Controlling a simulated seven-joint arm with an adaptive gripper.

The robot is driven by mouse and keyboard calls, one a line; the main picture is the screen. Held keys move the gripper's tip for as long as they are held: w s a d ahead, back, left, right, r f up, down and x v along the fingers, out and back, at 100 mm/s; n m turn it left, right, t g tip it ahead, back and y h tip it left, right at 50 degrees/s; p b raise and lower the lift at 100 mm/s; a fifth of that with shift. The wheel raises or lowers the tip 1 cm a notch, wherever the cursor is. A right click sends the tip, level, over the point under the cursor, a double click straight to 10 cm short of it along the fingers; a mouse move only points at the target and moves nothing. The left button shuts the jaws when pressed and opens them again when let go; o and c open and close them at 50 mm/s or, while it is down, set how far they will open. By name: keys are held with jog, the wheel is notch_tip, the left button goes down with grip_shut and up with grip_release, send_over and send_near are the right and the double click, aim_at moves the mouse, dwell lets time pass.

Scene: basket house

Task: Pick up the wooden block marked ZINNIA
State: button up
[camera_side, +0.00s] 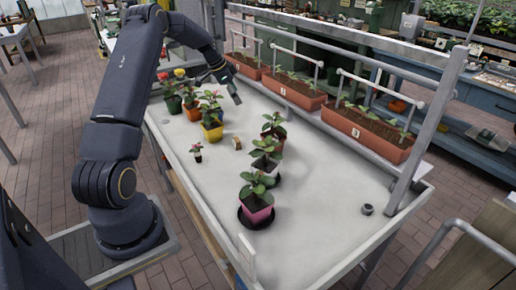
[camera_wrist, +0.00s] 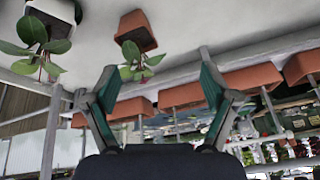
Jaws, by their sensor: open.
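A small tan wooden block (camera_side: 237,143) stands on the white tabletop (camera_side: 330,215) in the side view, between the potted plants. Its marking is too small to read. My gripper (camera_side: 236,95) is above the far part of the table, behind the block and clear of it. In the wrist view my gripper (camera_wrist: 158,80) has its two fingers spread wide with nothing between them. The block does not show in the wrist view, where the scene appears upside down.
Several potted plants surround the block, including a yellow pot (camera_side: 212,131), a pink pot (camera_side: 257,212) and a tiny pot (camera_side: 197,156). Long terracotta planters (camera_side: 365,130) and metal rails (camera_side: 440,110) line the far edge. The right front of the tabletop is mostly clear.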

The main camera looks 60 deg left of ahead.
jog(key=n, duration=0.2)
send_near(237, 139)
jog(key=shift+g, duration=0.4)
jog(key=x, duration=0.4)
jog(key=shift+w, duration=0.1)
jog(key=shift+x, duration=3)
jog(key=shift+w+r, duration=0.1)
jog(key=c, duration=1)
